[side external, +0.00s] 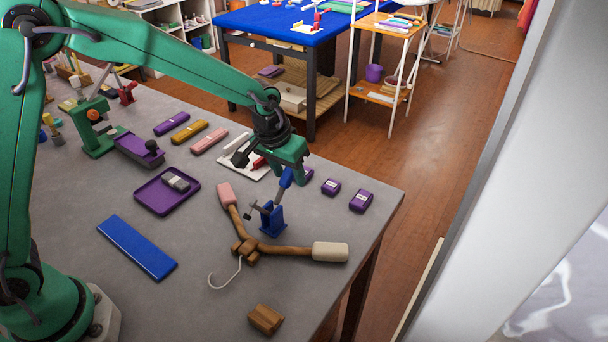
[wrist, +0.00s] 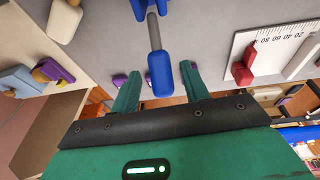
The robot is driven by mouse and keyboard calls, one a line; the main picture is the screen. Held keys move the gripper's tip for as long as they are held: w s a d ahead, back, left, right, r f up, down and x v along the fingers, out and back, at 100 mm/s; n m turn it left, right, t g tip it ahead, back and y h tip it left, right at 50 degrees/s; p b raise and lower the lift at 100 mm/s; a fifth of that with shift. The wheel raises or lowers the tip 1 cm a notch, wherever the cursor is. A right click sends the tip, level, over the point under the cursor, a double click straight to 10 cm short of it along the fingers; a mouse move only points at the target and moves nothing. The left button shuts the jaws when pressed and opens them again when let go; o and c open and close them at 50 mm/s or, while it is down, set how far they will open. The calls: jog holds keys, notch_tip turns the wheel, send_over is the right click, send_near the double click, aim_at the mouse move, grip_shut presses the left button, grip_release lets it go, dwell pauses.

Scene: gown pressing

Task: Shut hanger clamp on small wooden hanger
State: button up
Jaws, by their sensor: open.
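The small wooden hanger (side external: 283,249) lies on the grey table, with one pink end pad (side external: 226,194), one cream end pad (side external: 330,251) and a metal hook. The blue hanger clamp (side external: 271,220) stands inside the hanger's bend. Its blue handle (side external: 285,184) points up at a tilt, and a dark-tipped arm reaches out to the left. I cannot tell whether that tip touches the hanger. My gripper (side external: 297,168) is above the clamp, open. In the wrist view the blue handle (wrist: 160,75) appears between the open fingers of my gripper (wrist: 161,72), with a gap on both sides.
Purple blocks (side external: 361,201) lie right of the clamp, near the table edge. A white ruled plate (side external: 246,157) with a red piece is behind. A purple tray (side external: 165,191), a blue bar (side external: 137,247) and a wooden block (side external: 266,319) surround the hanger.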

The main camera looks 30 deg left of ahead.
aim_at(288, 170)
jog(key=shift+r, duration=0.15)
jog(key=shift+v, duration=3.8)
jog(key=shift+w+d+g, duration=0.1)
jog(key=shift+w+g, duration=0.45)
jog(key=shift+g, duration=0.15)
jog(key=shift+w+d+g+y, duration=0.1)
jog(key=shift+w+g+y, duration=0.3)
jog(key=shift+g, duration=0.3)
jog(key=shift+f, duration=3.95)
